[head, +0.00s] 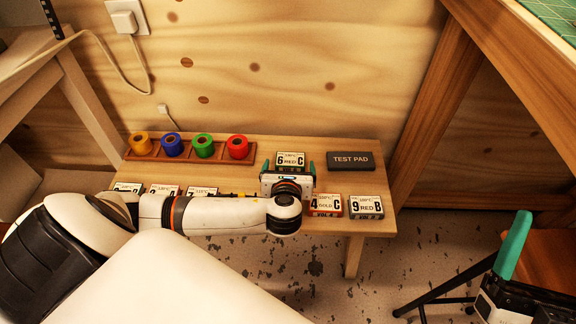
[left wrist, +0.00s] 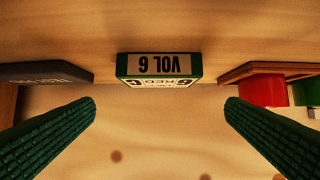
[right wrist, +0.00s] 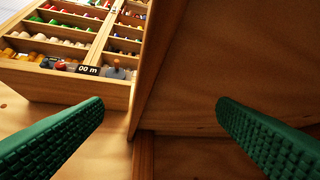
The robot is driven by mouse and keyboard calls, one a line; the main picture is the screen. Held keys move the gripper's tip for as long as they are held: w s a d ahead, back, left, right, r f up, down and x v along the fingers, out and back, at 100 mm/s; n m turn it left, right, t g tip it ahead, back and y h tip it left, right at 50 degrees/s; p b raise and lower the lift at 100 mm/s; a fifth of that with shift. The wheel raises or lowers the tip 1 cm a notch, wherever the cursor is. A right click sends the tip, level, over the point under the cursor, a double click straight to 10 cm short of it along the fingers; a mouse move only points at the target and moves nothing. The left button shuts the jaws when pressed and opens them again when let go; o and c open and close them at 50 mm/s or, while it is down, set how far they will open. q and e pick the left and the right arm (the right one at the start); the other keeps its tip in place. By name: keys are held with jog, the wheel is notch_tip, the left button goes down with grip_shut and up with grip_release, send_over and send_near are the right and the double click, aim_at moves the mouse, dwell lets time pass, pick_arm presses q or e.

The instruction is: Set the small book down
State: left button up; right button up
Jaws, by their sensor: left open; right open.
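A small green-edged book marked 6 RED C (head: 290,160) lies on the low wooden table, with VOL 6 on its spine (left wrist: 160,64) in the left wrist view. My left gripper (head: 291,168) is open at this book. In the left wrist view its green fingers (left wrist: 160,108) are wide apart, with the book beyond and between the tips, touching neither. More small books lie along the front edge, such as 4 GOLD C (head: 325,205) and 9 RED (head: 366,207); others are partly hidden by my left arm. My right gripper (right wrist: 160,108) is open and empty, away from the table.
A wooden rack (head: 188,152) with yellow, blue, green and red rolls stands at the table's back left. A dark TEST PAD block (head: 351,160) lies at the back right. The right wrist view shows a compartment box (right wrist: 60,86) of small parts beside a wooden panel.

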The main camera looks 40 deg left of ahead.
pick_arm(q)
jog(key=p+v, duration=0.1)
jog(key=v, duration=0.4)
jog(key=shift+r+p, duration=0.1)
jog(key=shift+p, duration=0.2)
jog(key=shift+s+d, duration=0.1)
jog(key=shift+s, duration=0.1)
pick_arm(e)
jog(key=w+f+g+h, duration=0.2)
jog(key=w+f+g, duration=0.2)
jog(key=f+g, duration=0.1)
jog(key=shift+f, duration=0.6)
